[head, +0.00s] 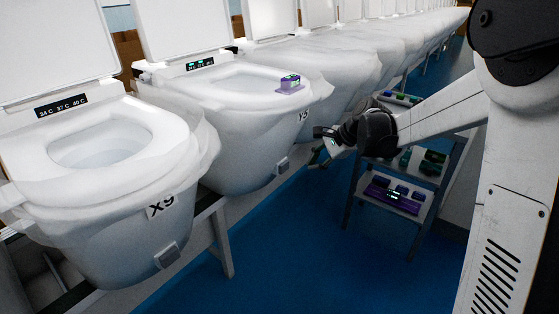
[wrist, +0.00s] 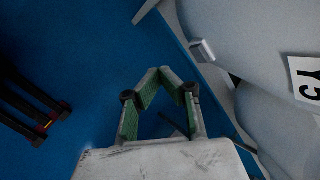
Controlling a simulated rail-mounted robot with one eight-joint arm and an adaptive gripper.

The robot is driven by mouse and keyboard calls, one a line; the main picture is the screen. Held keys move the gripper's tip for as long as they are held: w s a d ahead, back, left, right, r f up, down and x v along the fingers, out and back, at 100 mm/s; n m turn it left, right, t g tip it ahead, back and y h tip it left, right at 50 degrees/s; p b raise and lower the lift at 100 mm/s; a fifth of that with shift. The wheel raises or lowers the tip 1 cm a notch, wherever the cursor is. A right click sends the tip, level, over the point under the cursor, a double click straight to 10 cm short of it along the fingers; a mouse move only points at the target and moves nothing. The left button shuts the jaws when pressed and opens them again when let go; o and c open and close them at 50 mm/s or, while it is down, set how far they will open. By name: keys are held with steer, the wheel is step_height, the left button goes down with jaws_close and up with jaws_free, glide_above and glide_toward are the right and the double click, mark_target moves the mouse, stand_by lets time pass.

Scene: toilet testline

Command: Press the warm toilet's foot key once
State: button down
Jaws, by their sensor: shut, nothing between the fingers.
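Toilet X9 (head: 120,165) stands at the left in the head view, its dark strip (head: 61,106) reading 34 C, 37 C, 40 C. Its grey foot key (head: 167,255) is low on the front. Toilet Y5 (head: 245,125) stands behind it, with a strip (head: 199,64) showing green lights and a grey foot key (head: 282,165). Which one is warm I cannot tell for sure. My gripper (head: 318,160) is shut and empty, just right of Y5's key and apart from it. In the wrist view the green fingers (wrist: 165,70) meet, and a grey key (wrist: 203,50) lies beyond them, up and right.
A small purple device (head: 290,83) with a green display sits on Y5's rim. A shelf rack (head: 400,190) with purple and green items stands right of my gripper. More wrapped toilets line the back. The blue floor (head: 290,260) in front is clear.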

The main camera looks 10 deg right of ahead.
mark_target(284, 167)
steer(key=w+d+f+m+y, duration=0.1)
steer(key=w+f+m, duration=0.1)
steer(key=w+f, duration=0.2)
steer(key=w+d+f+m+y, duration=0.1)
steer(key=w+d+f+m, duration=0.1)
steer(key=w+f, duration=0.3)
step_height(284, 167, down, 5)
steer(key=shift+d+r+m+y, duration=0.2)
steer(key=shift+m+y, duration=0.2)
steer(key=shift+m, duration=0.2)
steer(key=shift+w+a, duration=0.1)
steer(key=w+a, duration=0.6)
steer(key=shift+w+a, duration=0.2)
stand_by(1.0)
steer(key=shift+w+a, duration=0.15)
